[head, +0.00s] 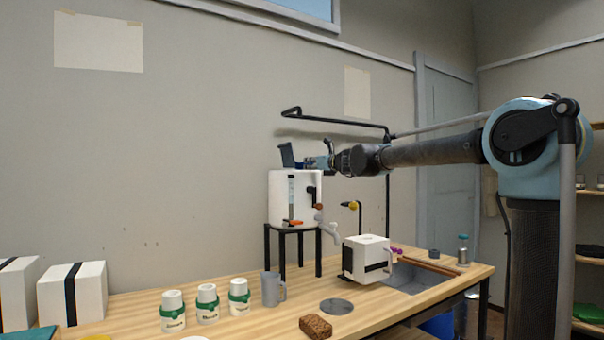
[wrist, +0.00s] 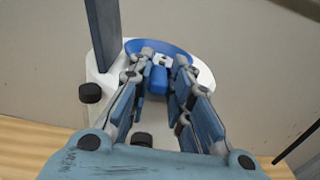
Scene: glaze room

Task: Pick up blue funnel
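The blue funnel (wrist: 176,46) shows in the wrist view as a round blue rim on top of the white dispenser (head: 284,203). My gripper (wrist: 163,62) reaches over the dispenser's top, its two fingers converging at the funnel. A small blue part (wrist: 158,79) lies between the fingers; it looks like part of the funnel. I cannot tell whether the fingers press on it or leave a gap. In the head view my gripper (head: 318,162) is at the dispenser's top, and I cannot make out the funnel there.
A dark blue upright panel (head: 287,155) stands close left of my gripper. The dispenser sits on a black stand (head: 267,245). A white box (head: 366,258), a grey mug (head: 273,289) and several labelled jars (head: 207,303) are on the table below. A black pipe (head: 340,120) runs behind.

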